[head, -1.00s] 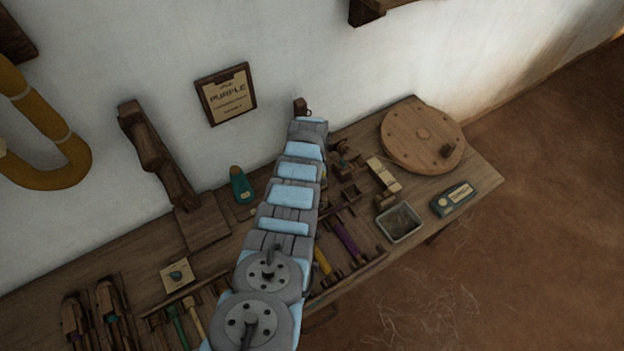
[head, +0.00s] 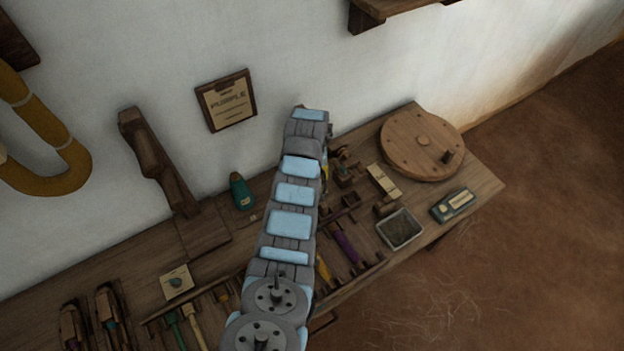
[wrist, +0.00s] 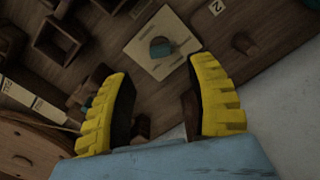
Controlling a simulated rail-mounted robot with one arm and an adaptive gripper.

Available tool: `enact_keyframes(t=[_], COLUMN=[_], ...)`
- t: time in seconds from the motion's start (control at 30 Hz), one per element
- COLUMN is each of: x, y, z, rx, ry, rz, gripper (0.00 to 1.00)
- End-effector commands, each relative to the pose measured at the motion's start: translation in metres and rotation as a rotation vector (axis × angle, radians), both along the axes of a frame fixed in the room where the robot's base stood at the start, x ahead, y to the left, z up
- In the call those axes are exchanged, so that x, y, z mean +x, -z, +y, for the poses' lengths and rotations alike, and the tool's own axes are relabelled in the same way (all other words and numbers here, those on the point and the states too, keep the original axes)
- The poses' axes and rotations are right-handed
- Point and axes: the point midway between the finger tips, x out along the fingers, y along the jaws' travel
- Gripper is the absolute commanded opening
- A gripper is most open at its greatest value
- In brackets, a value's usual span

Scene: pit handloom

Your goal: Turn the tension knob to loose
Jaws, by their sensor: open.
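In the wrist view, a dark teal knob (wrist: 162,48) sits on a square cream plate (wrist: 148,31) with markings too small to read. The plate lies on the wooden bench beyond my fingertips. My gripper (wrist: 162,72) is open, with its two yellow fingers spread apart, nothing between them, and the knob apart from both. In the head view my arm hides the gripper.
The bench holds a round wooden disc (head: 405,151), a metal tray (head: 414,239), a teal bottle-like item (head: 241,191) and several tools in racks. The wall (head: 320,50) runs close behind. A wooden compartment (wrist: 60,42) stands left in the wrist view.

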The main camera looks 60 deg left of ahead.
Motion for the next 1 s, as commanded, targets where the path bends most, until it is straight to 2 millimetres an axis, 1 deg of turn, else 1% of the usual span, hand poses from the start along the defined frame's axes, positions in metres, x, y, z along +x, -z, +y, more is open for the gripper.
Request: enact_keyframes(t=[0.03,0.2,0.4,0.57,1.0], x=[0.001,0.000,0.000,0.000,0.000], y=[-0.008,-0.030,-0.047,-0.050,-0.050], z=[0.001,0.002,0.001,0.000,0.000], rx=[0.003,0.006,0.002,0.002,0.001], ry=[0.000,-0.001,-0.001,0.000,0.000], rz=[-0.002,-0.002,-0.001,-0.001,0.000], gripper=[0.56,0.56,0.56,0.56,0.56])
